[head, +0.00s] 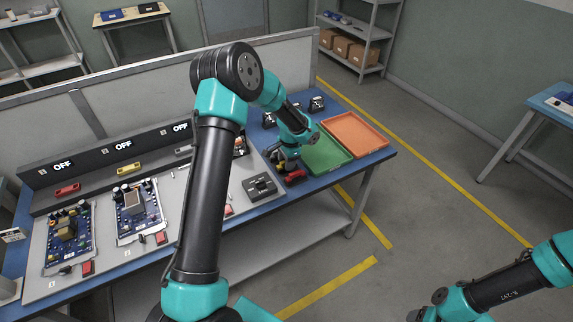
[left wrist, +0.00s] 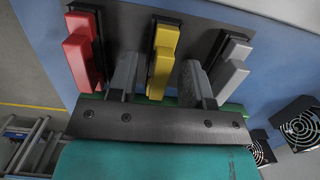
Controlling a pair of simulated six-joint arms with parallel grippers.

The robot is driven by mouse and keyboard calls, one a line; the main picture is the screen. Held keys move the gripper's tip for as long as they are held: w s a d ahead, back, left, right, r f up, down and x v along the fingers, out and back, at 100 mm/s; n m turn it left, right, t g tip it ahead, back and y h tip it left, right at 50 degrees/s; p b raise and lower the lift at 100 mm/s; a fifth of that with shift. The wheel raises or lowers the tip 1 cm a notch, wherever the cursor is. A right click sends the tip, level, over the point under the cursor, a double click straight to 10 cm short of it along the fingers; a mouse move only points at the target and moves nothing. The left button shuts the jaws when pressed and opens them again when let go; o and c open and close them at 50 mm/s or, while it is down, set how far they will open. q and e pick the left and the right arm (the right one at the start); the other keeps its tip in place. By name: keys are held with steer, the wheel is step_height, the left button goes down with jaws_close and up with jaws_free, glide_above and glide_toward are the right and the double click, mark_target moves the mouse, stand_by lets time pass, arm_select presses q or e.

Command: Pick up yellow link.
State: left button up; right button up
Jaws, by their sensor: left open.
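The yellow link (left wrist: 162,60) stands in a dark holder in the left wrist view, between a red link (left wrist: 82,55) and a grey link (left wrist: 231,68). My left gripper (left wrist: 159,63) is open, with one finger on each side of the yellow link; I cannot tell whether they touch it. In the head view my left gripper (head: 284,160) is low over the right part of the bench, beside the red link (head: 295,175), and hides the yellow link there. Another yellow link (head: 129,168) lies on the panel at the left. Of my right arm, only links show at the lower right.
A green tray (head: 325,155) and an orange tray (head: 357,133) lie right of my left gripper. Black fans (head: 317,104) stand behind it. A grey control box (head: 260,186) and circuit boards (head: 137,210) are to the left.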

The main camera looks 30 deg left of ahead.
stand_by(0.3)
arm_select(q)
jaws_close()
stand_by(0.4)
step_height(320, 180, up, 10)
steer(key=shift+r, duration=0.1)
stand_by(0.4)
steer(key=shift+r, duration=0.5)
stand_by(0.4)
steer(key=shift+r, duration=0.35)
steer(key=shift+r, duration=0.8)
